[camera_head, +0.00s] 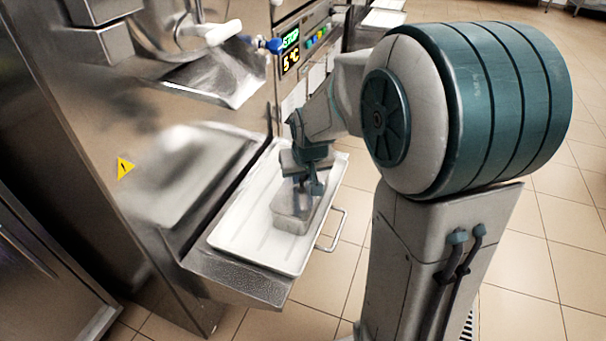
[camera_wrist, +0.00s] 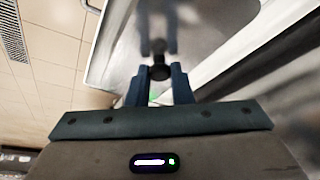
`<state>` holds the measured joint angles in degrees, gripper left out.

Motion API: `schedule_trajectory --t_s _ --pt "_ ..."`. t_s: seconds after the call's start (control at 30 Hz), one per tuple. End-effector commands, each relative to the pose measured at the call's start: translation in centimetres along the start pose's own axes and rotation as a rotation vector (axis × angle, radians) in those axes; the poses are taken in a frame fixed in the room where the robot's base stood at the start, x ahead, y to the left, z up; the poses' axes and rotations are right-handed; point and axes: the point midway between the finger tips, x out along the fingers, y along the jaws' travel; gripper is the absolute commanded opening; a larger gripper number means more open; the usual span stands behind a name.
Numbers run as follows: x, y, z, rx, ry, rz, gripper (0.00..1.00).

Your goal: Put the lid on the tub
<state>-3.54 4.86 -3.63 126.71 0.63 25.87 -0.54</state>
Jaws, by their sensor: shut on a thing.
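In the head view, a small grey metal tub (camera_head: 291,214) stands on a white tray. My gripper (camera_head: 309,187) points down directly over it. In the wrist view, the two blue fingers of my gripper (camera_wrist: 160,88) are shut on the dark knob of the lid (camera_wrist: 205,28). The lid is shiny grey metal and mirrors the fingers. It is at the top of the tub. My fingers partly cover it in the head view, and I cannot tell whether it rests on the rim or is slightly above it. The tub's inside is hidden.
The white tray (camera_head: 240,238) lies on a metal shelf (camera_head: 238,284) at the front of the steel freezer (camera_head: 110,95). A wire handle (camera_head: 338,232) sticks out on the right. The freezer's spout (camera_head: 225,75) and display (camera_head: 290,52) are above and behind. Tiled floor is open on the right.

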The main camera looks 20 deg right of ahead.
Motion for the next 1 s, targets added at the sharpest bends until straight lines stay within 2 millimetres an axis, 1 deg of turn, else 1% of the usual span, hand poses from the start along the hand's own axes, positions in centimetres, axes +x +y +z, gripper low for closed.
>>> schedule_trajectory --t_s 0.7,0.73,0.77,0.8,0.83,1.0 --pt "0.21 -0.01 0.09 0.000 0.000 0.000 0.00" --pt "0.20 -0.01 0.08 0.000 0.000 0.000 0.25" --pt "0.19 -0.01 0.08 0.000 0.000 0.000 0.32" --pt "0.19 -0.01 0.08 0.000 0.000 0.000 0.41" --pt "0.19 -0.01 0.08 0.000 0.000 0.000 0.48" --pt "0.19 -0.01 0.08 0.000 0.000 0.000 0.49"
